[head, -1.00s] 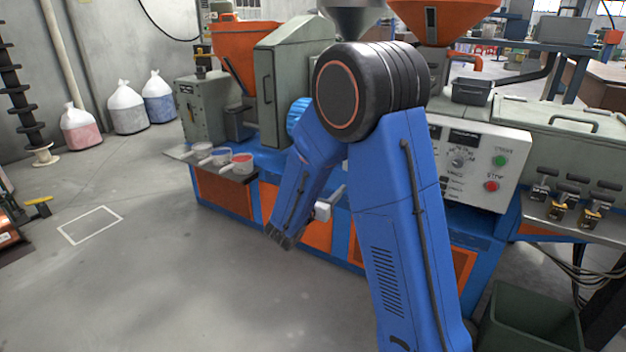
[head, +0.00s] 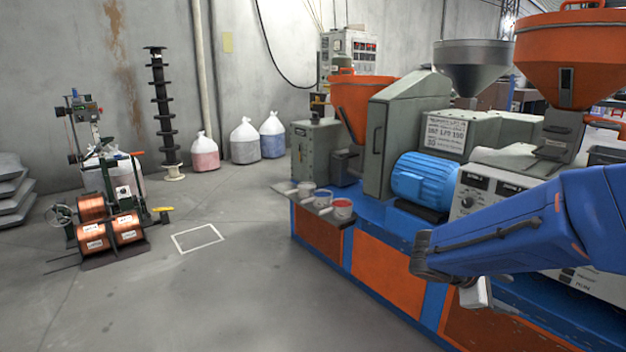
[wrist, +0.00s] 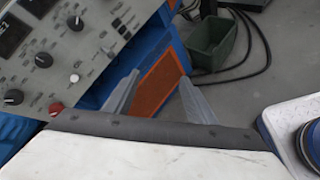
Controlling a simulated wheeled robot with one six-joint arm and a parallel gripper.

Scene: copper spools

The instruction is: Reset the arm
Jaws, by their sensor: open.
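My blue arm (head: 530,225) reaches in from the right edge of the head view, in front of the blue and orange machine. Its dark end joint (head: 428,262) and a small white part (head: 475,293) show over the orange panels; the fingers are not clear there. In the wrist view, the two grey fingers of my gripper (wrist: 158,98) are spread apart. Nothing is between them but the machine's orange panel (wrist: 160,82) beyond. The gripper is open and empty.
The machine's control panel (wrist: 60,55) is close on the left of the wrist view, with a green bin (wrist: 213,42) and cables beyond. Copper spools (head: 93,236) stand on a rack at the left. Cups (head: 323,199) sit on the machine's ledge. The grey floor (head: 240,290) is clear.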

